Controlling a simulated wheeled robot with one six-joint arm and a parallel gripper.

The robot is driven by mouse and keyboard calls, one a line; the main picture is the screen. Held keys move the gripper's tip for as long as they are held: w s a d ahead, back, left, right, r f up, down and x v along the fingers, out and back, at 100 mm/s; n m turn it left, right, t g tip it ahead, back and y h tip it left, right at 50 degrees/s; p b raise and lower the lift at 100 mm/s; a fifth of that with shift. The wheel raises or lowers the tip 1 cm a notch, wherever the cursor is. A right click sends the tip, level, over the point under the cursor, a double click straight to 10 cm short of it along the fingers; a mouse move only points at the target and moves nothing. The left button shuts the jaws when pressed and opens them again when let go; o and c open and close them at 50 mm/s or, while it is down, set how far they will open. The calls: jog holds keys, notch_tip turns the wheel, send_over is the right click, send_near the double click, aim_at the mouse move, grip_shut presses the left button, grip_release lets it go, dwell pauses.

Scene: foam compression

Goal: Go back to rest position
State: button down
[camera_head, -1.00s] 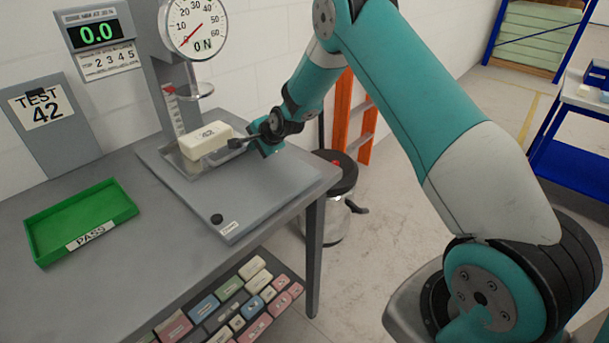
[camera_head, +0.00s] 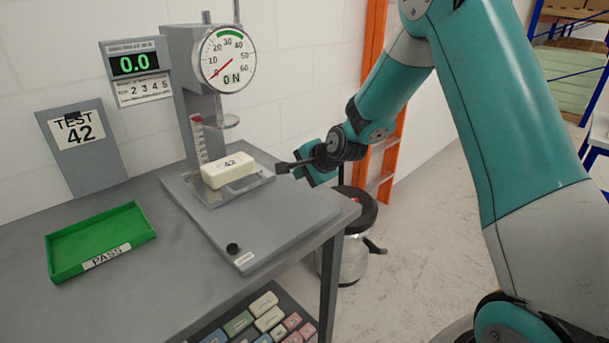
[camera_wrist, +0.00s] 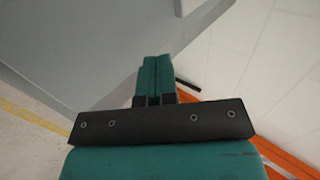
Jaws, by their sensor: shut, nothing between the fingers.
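My gripper (camera_head: 318,177) is at the right of the test stand in the head view, apart from the foam block and beyond the base plate's right edge. In the wrist view its teal fingers (camera_wrist: 155,72) are together with nothing between them. The dial (camera_head: 229,60) reads about 0 N and the display (camera_head: 134,64) shows 0.0.
An empty green PASS tray (camera_head: 100,240) sits on the grey table (camera_head: 130,300) at left. A TEST 42 sign (camera_head: 80,140) stands behind it. Coloured blocks (camera_head: 265,304) lie on a lower shelf. A metal bin (camera_head: 343,262) and orange ladder (camera_head: 375,90) stand right of the table.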

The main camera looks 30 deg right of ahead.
jog(key=shift+s+r, duration=0.35)
jog(key=s+a+r+n+g+y, duration=0.1)
jog(key=s+a+r+n+g, duration=0.1)
jog(key=s+a+r+n, duration=0.45)
jog(key=s+a+r+n+g+y, duration=0.1)
jog(key=s+a+r+n+g, duration=0.2)
jog(key=s+a+n, duration=0.5)
jog(key=s+r+n+g, duration=0.1)
jog(key=s+n+g, duration=0.1)
jog(key=s, duration=0.8)
jog(key=s+r+n+g, duration=0.1)
jog(key=s+n, duration=0.4)
jog(key=s, duration=0.6)
jog(key=shift+a+r+g, duration=0.25)
jog(key=shift+a+g, duration=0.15)
jog(key=shift+g, duration=0.1)
